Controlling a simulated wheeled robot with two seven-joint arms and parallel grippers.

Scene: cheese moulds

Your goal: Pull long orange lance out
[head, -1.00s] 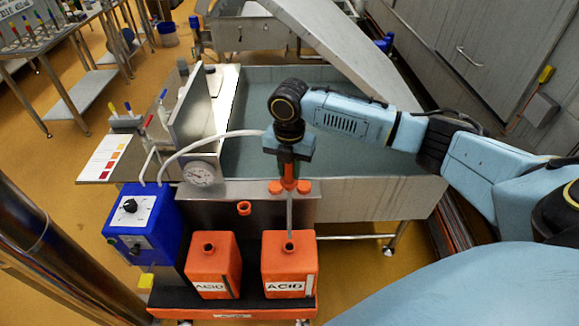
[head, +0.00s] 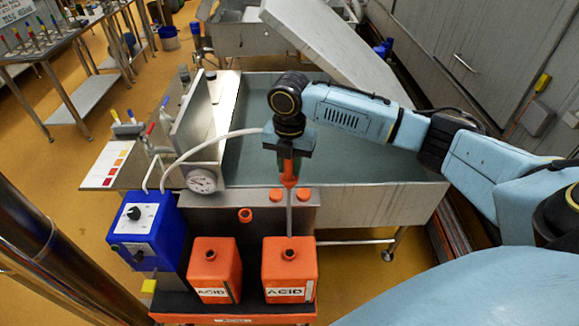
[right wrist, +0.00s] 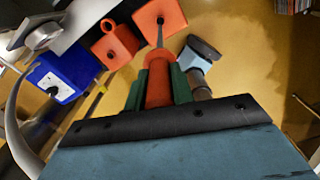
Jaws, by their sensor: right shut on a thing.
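My right gripper (head: 289,150) is shut on the long orange lance (head: 289,178), holding it upright by its orange upper part. The lance's thin grey tube points down toward the neck of the right orange ACID can (head: 275,268). In the right wrist view, the lance (right wrist: 158,82) stands between the green fingers of the gripper (right wrist: 158,90), its tube lined up with the neck of the can (right wrist: 172,22). I cannot tell whether the tip is in the neck or just above it. My left gripper is not in view.
A second ACID can (head: 214,272) stands just left. A blue pump box (head: 146,228) with a white hose (head: 190,150) stands further left. A steel panel with orange fittings (head: 245,215) and a round gauge (head: 202,180) is behind the cans. A large vat (head: 400,205) stands behind.

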